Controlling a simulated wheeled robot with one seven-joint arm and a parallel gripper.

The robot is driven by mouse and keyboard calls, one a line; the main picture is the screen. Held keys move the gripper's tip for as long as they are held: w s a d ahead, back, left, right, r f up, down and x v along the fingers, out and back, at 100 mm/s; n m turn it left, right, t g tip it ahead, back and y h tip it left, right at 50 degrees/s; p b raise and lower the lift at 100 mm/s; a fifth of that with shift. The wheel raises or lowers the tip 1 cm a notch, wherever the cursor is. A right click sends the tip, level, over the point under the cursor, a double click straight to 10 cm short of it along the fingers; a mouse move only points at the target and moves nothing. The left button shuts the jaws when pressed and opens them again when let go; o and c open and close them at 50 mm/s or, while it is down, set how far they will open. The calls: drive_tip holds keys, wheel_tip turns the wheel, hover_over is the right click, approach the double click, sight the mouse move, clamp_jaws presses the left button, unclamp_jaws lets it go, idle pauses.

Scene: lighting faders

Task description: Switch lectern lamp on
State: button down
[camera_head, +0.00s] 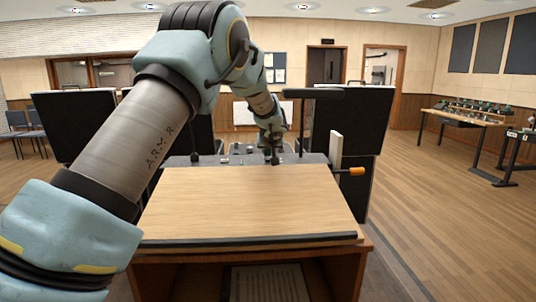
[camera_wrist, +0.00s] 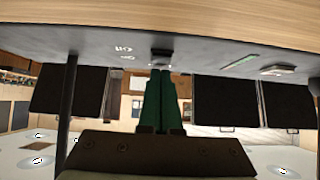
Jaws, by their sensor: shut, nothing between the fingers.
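The lectern (camera_head: 250,205) stands in front of me with a sloped wooden top. A grey control panel (camera_head: 205,160) runs along its far edge. A lamp with a dark bar-shaped head (camera_head: 315,93) stands on a thin stem at the right; no glow shows on it. My gripper (camera_head: 275,160) is at the panel's middle, fingers pointing down, shut and empty. In the wrist view, which is upside down, the green fingers (camera_wrist: 160,72) end close to a small black switch-like part (camera_wrist: 160,54) on the panel. I cannot tell whether they touch it.
Pale markings (camera_wrist: 123,50) and a raised light-coloured part (camera_wrist: 278,70) show on the panel. A dark post (camera_wrist: 67,110) rises beside my gripper. An orange handle (camera_head: 350,171) sticks out at the lectern's right. Dark panels stand behind. A table with equipment (camera_head: 465,115) is far right.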

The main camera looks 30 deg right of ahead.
drive_tip(key=shift+f+b, duration=0.55)
drive_tip(key=shift+b, duration=0.15)
drive_tip(key=shift+r+p, duration=0.35)
drive_tip(key=shift+p, duration=0.05)
drive_tip(key=shift+w, duration=0.1)
drive_tip(key=shift+w+d+r+p, duration=0.25)
drive_tip(key=shift+w+d+p, duration=0.1)
drive_tip(key=shift+w+p, duration=0.3)
drive_tip(key=b+v, duration=0.5)
drive_tip(key=v, duration=0.5)
drive_tip(key=shift+s+a+r, duration=0.15)
drive_tip(key=shift+s+r, duration=0.05)
drive_tip(key=shift+s, duration=0.1)
